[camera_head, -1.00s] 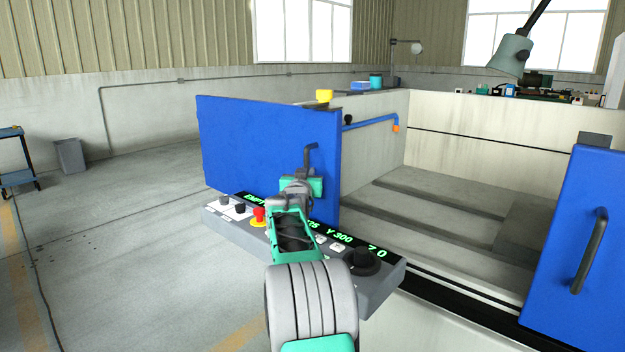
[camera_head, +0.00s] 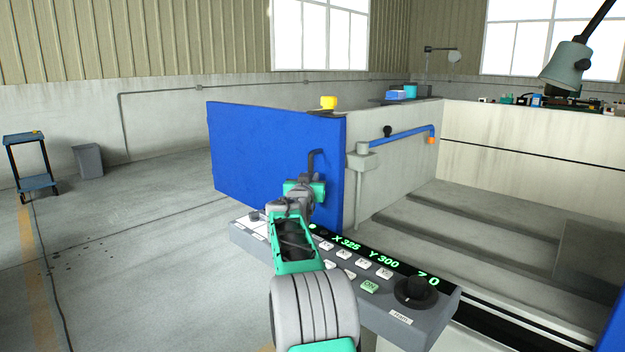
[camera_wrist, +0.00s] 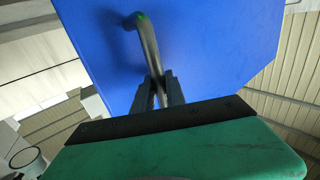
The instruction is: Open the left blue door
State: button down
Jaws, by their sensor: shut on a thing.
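The left blue door (camera_head: 262,150) stands swung out to the left of the machine's opening in the head view. It fills much of the wrist view (camera_wrist: 210,45) as well. Its dark bar handle (camera_head: 312,160) is near the door's right edge. My gripper (camera_wrist: 160,92) is shut on this handle (camera_wrist: 147,45), with the two dark fingers around its lower part. In the head view my gripper (camera_head: 306,186) is at the handle, and the fingertips are partly hidden by my wrist.
A grey control panel (camera_head: 440,308) with buttons and a dark knob lies below and right of my arm. The machine's bay (camera_head: 470,220) is open to the right. A grey bin (camera_head: 88,160) and blue cart (camera_head: 36,182) stand at the left. The floor between is clear.

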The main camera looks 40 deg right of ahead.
jog(key=c, duration=1.6)
grip_release()
jog(key=shift+c, duration=0.2)
jog(key=v, duration=0.7)
jog(key=shift+s+a, duration=0.25)
jog(key=shift+a, duration=0.1)
